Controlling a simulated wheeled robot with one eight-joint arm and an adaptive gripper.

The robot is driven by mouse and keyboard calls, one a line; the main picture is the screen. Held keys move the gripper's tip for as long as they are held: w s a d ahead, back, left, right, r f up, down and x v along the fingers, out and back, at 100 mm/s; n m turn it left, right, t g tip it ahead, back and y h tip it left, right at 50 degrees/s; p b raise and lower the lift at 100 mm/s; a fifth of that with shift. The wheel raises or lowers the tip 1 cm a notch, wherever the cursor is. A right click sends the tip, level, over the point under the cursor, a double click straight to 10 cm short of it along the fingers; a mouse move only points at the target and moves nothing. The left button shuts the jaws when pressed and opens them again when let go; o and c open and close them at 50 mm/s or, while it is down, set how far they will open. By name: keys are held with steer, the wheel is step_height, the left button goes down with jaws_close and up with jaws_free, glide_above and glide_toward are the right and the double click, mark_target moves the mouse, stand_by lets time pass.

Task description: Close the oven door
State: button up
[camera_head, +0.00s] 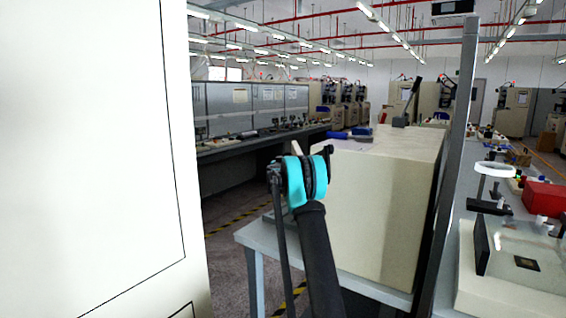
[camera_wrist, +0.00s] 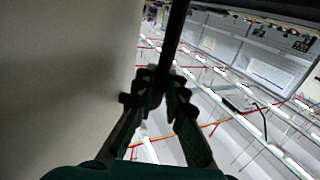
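No oven door can be clearly identified. A beige box-shaped unit (camera_head: 375,205), possibly the oven, stands on a grey-blue table (camera_head: 258,240) right of centre in the head view. My dark arm with turquoise bands rises in front of its left part. In the wrist view a plain greyish surface (camera_wrist: 60,80), perhaps this unit's side, fills the left. My gripper (camera_wrist: 163,88) has its fingertips drawn together beside that surface. A dark bar (camera_wrist: 175,35) reaches the fingertips; I cannot tell whether they hold it. In the head view the fingertips are not clearly visible.
A tall white panel (camera_head: 90,150) fills the left and stands close. A grey post (camera_head: 455,160) rises right of the beige unit. A bench with a red box (camera_head: 543,197) and small parts lies at the right. Floor shows between the panel and the table.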

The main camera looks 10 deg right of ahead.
steer(key=o, duration=0.4)
steer(key=shift+s, duration=0.1)
steer(key=v, duration=1.1)
steer(key=shift+s+a, duration=0.15)
steer(key=shift+s, duration=0.25)
steer(key=shift+c, duration=0.5)
